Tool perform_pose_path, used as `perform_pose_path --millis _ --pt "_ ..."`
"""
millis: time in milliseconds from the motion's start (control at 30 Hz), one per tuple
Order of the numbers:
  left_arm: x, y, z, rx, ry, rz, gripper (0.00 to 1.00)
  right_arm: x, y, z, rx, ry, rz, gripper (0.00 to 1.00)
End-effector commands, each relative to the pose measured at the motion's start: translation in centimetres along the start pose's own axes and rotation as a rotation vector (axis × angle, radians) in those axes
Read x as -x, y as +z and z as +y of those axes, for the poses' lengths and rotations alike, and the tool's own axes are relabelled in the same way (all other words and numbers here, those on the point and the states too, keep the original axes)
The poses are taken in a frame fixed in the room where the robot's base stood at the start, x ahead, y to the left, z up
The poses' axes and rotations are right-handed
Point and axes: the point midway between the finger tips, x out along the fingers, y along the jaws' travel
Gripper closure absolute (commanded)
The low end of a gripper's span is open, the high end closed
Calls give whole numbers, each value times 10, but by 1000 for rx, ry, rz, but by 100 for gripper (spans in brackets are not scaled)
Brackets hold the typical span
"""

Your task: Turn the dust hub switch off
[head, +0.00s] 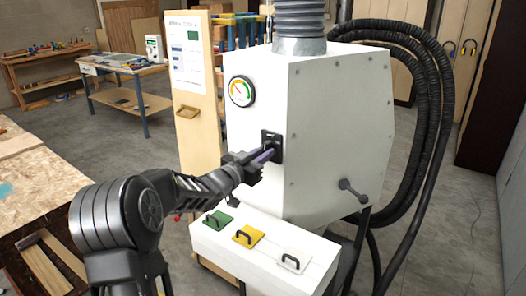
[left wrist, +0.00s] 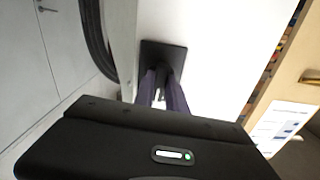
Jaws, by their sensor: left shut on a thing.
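The dust hub (head: 315,130) is a large white cabinet with a round gauge on its front. Its switch sits on a small black plate (head: 272,143) below the gauge; the plate also shows in the left wrist view (left wrist: 163,54). My left gripper (head: 264,156) reaches the plate from the left, its purple-grey fingers pointing at it. In the left wrist view the fingers (left wrist: 162,88) end at the plate, close together, shut on the switch lever. The lever is mostly hidden between the fingers, and its position cannot be told. My right gripper is not in view.
A white box (head: 265,255) with green, yellow and white handled lids stands below the hub's front. Black hoses (head: 435,90) hang at the hub's right. A wooden panel with a poster (head: 190,60) stands behind left. A workbench (head: 40,190) is at the near left.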

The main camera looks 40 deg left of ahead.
Motion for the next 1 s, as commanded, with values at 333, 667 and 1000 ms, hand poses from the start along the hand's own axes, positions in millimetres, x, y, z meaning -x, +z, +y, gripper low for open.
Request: perform_pose_path --millis 333,667,1000 --pt "0 1 0 102 0 -2 100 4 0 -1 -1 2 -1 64" --pt "0 1 0 107 0 -2 100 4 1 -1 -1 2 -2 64" --pt "0 1 0 105 0 -1 62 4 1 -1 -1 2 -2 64"
